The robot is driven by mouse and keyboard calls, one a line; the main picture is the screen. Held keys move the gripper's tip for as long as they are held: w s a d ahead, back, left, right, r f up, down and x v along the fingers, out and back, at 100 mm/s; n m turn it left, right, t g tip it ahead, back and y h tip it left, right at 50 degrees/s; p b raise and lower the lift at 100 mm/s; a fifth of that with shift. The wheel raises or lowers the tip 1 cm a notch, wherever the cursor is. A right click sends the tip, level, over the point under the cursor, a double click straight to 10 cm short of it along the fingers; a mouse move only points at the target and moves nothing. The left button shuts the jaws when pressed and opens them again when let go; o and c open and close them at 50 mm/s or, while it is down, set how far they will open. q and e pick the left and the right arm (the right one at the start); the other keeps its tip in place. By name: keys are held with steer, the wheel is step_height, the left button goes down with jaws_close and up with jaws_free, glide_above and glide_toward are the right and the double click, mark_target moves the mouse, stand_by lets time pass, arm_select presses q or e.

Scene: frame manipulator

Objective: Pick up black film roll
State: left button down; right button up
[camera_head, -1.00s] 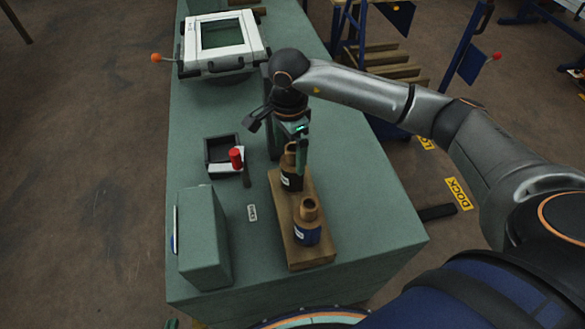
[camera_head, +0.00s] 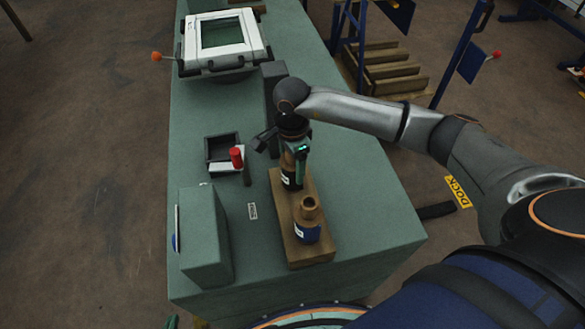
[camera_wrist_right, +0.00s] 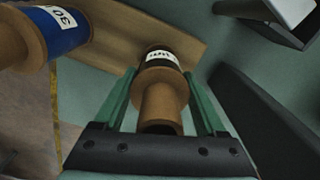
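The black film roll (camera_head: 289,180) stands upright on the wooden board (camera_head: 291,262), a black band with a white label between brown flanges. In the right wrist view the black film roll (camera_wrist_right: 160,95) lies between the green fingers of my right gripper (camera_wrist_right: 160,85). In the head view my right gripper (camera_head: 294,160) is over the roll and hides its upper part. The fingers look open, one on each side of the roll's core; contact cannot be told. My left gripper is not in view.
A blue film roll (camera_head: 307,226) stands close by on the same board. A dark tray (camera_head: 222,149) with a red-handled tool (camera_head: 237,158) lies to the left. A green block (camera_head: 205,238) stands at front left, a white frame (camera_head: 222,38) at the back.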

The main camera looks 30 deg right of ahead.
jaws_close()
stand_by(0.3)
